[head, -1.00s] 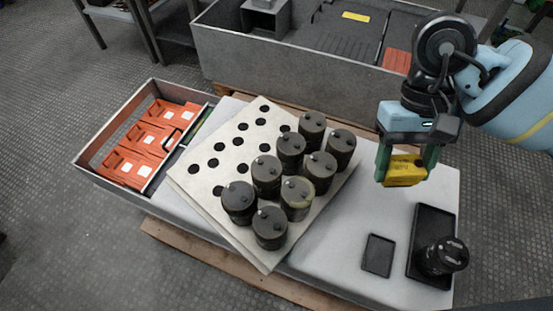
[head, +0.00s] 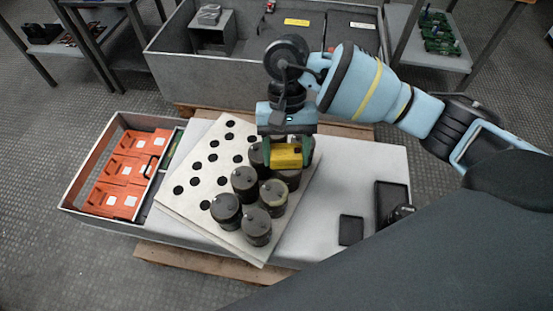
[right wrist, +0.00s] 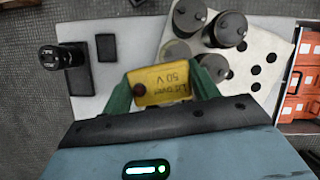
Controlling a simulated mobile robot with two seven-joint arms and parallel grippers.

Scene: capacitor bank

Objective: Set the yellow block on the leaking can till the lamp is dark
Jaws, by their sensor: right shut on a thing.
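My right gripper (head: 287,152) is shut on the yellow block (head: 286,157), holding it above the far right cans on the white holed board (head: 185,207). In the right wrist view the block (right wrist: 160,84) shows printed text with "50 V" between green fingers. Several dark cans stand on the board; some are partly hidden behind the gripper and block. One can (head: 273,194), just below the block in the picture, has a yellowish rim; I cannot tell for sure that it leaks. I cannot make out a lit lamp. My left gripper is not in view.
A grey box with orange units (head: 125,172) stands left of the board. A small black tray (head: 351,230) and a larger one (head: 391,196) with a black cylinder (right wrist: 62,56) lie right. A large grey bin (head: 190,78) stands behind. The tabletop between board and trays is clear.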

